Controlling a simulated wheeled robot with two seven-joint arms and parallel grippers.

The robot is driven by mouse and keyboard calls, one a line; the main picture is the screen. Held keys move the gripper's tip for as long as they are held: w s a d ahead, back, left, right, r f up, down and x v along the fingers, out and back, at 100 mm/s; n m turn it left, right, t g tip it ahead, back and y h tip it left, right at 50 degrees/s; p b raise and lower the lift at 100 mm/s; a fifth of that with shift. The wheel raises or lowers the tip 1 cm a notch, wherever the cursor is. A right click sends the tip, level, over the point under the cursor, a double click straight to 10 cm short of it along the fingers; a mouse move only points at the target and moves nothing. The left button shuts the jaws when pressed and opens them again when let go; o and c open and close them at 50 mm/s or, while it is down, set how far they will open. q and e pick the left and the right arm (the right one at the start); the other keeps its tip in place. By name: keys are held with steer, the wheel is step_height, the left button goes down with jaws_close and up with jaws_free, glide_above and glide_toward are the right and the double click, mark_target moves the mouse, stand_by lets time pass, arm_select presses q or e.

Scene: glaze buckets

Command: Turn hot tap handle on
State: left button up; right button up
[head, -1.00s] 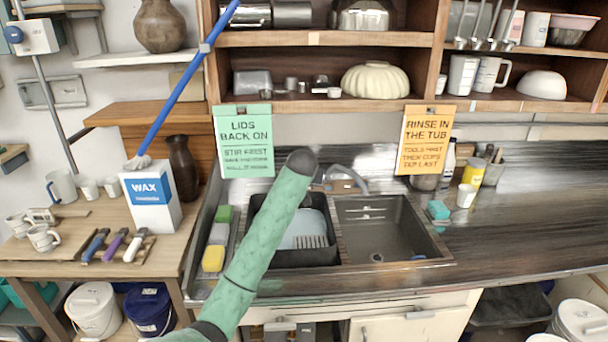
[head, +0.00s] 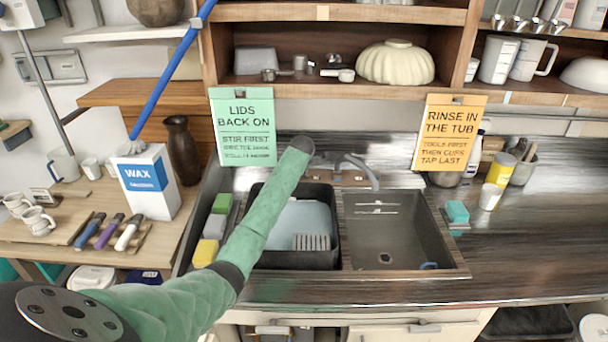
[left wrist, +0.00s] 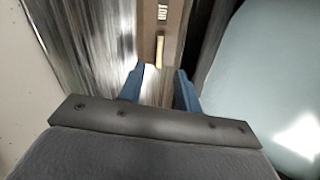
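The tap's curved grey spout (head: 362,170) rises behind the twin sink. My left arm reaches from the lower left across the black tub, its dark end just left of the spout. In the head view my left gripper is hidden beyond that end. In the left wrist view my left gripper (left wrist: 160,86) is open, with two blue fingers apart and nothing held between them. A small yellowish bar (left wrist: 160,50) lies ahead between the fingertips, apart from them; I cannot tell whether it is the hot tap handle. No hot tap handle is clear in the head view. My right gripper is out of view.
The black tub (head: 328,255) fills the left basin; the right basin (head: 385,230) is mostly bare. A green card (head: 243,125) and an orange card (head: 452,132) hang from the shelf above. Sponges stand left of the tub. The counter at right front is clear.

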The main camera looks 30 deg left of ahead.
arm_select(q)
steer(key=shift+n, duration=0.9)
steer(key=p+x, duration=0.3)
steer(key=x, duration=0.4)
steer(key=shift+w+r, duration=0.1)
steer(key=shift+w, duration=0.05)
steer(key=shift+w+a+f+p, duration=0.1)
steer(key=shift+w+f+p, duration=0.15)
steer(key=shift+f, duration=0.3)
jaws_close()
